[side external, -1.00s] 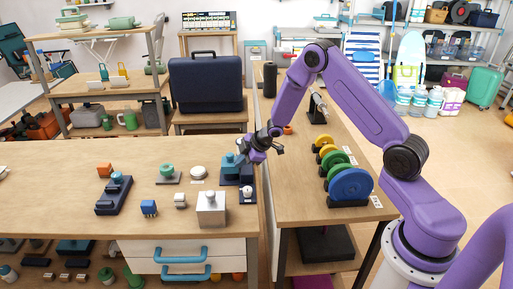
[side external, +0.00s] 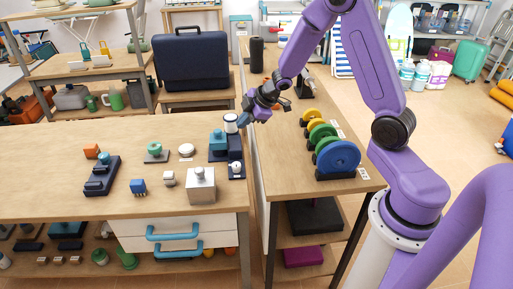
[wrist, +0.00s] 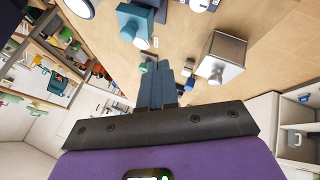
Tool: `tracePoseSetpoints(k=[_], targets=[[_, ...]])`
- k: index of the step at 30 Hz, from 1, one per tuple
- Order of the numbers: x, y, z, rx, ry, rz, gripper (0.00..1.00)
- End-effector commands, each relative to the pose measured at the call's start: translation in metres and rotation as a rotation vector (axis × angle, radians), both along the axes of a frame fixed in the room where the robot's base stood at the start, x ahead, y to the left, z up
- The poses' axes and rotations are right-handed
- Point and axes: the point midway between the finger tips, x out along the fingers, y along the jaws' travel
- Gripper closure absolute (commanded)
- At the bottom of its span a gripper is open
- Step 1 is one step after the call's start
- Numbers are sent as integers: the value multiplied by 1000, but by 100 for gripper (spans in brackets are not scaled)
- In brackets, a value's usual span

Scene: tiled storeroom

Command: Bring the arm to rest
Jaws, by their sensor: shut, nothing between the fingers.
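My gripper (side external: 246,115) is at the end of my purple arm, above the right end of the left wooden table, close to the gap between the two tables. In the wrist view its blue-grey fingers (wrist: 162,84) are together with nothing between them. Below and left of it in the side view stands a dark blue base with a teal block (side external: 218,142) and small white-topped pieces. My gripper looks clear of them, though the exact distance is hard to tell.
A silver box with a knob (side external: 201,185) stands near the table's front edge. A navy stepped block (side external: 101,177) and small knobbed pieces lie farther left. A rack of coloured discs (side external: 338,157) stands on the right table (side external: 290,178). A dark blue case (side external: 191,60) is behind.

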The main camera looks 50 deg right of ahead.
Motion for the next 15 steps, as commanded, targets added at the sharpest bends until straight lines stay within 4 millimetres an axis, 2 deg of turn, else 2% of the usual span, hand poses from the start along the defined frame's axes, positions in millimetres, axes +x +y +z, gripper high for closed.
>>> tracePoseSetpoints(k=[4,8,15], targets=[[-19,34,23,-33,22,-22,100],[-49,63,40,-55,64,-50,100],[-124,106,66,-72,171,-86,100]])
